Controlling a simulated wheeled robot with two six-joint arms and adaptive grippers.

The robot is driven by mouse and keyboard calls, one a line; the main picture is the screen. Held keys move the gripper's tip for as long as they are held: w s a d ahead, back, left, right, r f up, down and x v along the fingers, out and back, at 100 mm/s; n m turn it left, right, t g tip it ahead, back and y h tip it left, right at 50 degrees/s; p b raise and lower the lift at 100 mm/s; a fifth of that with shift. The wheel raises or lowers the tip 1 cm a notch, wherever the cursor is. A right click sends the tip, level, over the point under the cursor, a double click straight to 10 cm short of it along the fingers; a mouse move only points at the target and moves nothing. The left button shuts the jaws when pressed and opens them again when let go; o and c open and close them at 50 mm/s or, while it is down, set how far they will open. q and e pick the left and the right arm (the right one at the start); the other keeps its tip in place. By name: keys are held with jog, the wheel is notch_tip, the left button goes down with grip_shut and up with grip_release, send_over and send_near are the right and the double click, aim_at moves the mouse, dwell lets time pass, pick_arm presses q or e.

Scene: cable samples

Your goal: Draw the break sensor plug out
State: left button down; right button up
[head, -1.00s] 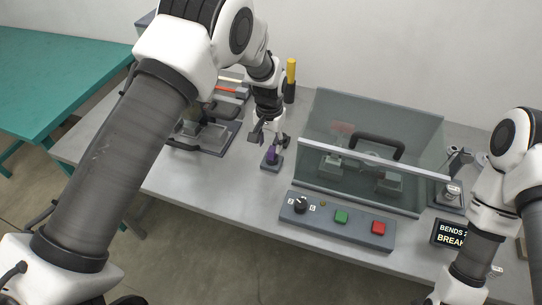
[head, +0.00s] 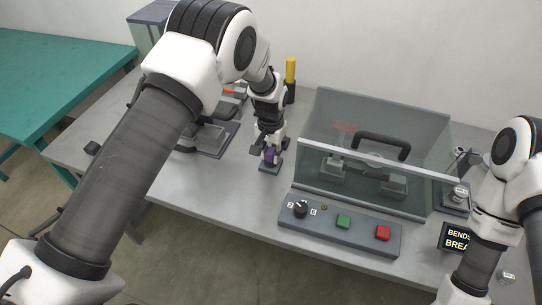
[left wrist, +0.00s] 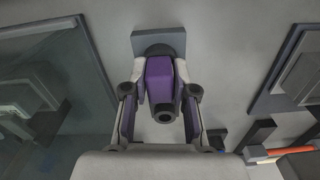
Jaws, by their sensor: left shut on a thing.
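The purple break sensor plug (head: 270,157) stands upright on a small grey base (head: 268,169) on the table, left of the clear guard. In the left wrist view the plug (left wrist: 160,78) shows between the fingers, with its grey base (left wrist: 158,40) behind it. My left gripper (head: 270,150) has come down around the plug and is shut on it. In the left wrist view the fingers (left wrist: 160,85) press on both of its sides. I cannot tell whether the plug is still seated in the base. My right gripper is not in view; only my right arm shows.
A clear guard (head: 320,125) with a black handle (head: 382,140) stands right of the plug. A control box (head: 340,222) with a knob and green and red buttons lies in front of it. A yellow-topped tool (head: 291,75) stands behind. A grey fixture (head: 210,140) is at left.

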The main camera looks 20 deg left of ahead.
aim_at(271, 150)
pick_arm(q)
jog(key=shift+r+p, duration=0.3)
jog(key=shift+p, duration=0.1)
jog(key=shift+r, duration=0.25)
dwell(0.3)
jog(key=shift+r+p, duration=1.95)
jog(key=shift+r, duration=0.35)
jog(key=shift+w, duration=0.15)
